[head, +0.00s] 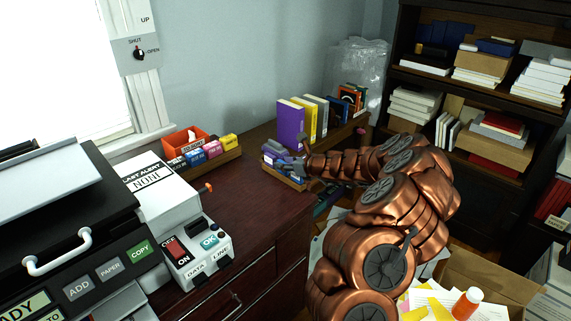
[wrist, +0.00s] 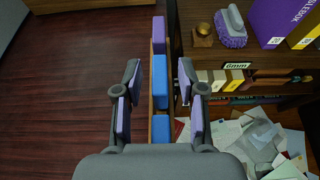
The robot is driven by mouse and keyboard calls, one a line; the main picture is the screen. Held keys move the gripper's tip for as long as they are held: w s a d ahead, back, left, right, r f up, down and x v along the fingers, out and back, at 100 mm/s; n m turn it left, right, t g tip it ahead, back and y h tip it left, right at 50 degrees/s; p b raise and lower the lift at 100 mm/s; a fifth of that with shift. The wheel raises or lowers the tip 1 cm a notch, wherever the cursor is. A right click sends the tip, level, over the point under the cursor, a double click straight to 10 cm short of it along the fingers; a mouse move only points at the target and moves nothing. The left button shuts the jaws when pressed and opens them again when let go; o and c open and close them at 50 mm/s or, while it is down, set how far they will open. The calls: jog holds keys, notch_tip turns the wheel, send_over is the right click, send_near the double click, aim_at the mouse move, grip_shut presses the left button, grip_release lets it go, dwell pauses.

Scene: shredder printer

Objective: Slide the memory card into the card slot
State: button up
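My gripper (head: 300,166) is open at the far end of the dark wooden desk, over a small wooden tray (head: 296,184) of blue and purple blocks. In the wrist view, the two fingers of my gripper (wrist: 159,78) stand apart on either side of a blue block (wrist: 159,85), not visibly touching it. A purple block (wrist: 158,35) stands beyond it and another blue block (wrist: 159,130) nearer. I cannot tell whether one is the memory card. No card slot is clearly readable; a white control box (head: 197,252) has a red switch and DATA and LINE labels.
The printer (head: 75,240) fills the left front. A white box (head: 160,190) stands beside it. A tray of coloured boxes (head: 200,158) and upright books (head: 291,123) stand along the back. Papers (wrist: 262,135) lie below the desk's right edge. The middle desktop is clear.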

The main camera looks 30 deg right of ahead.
jog(key=shift+f+b, duration=0.2)
jog(key=shift+b, duration=0.3)
jog(key=v, duration=0.6)
jog(key=shift+d+r, duration=0.25)
jog(key=shift+d, duration=0.2)
jog(key=shift+v, duration=0.8)
jog(key=shift+a, duration=0.1)
jog(key=shift+s, duration=0.1)
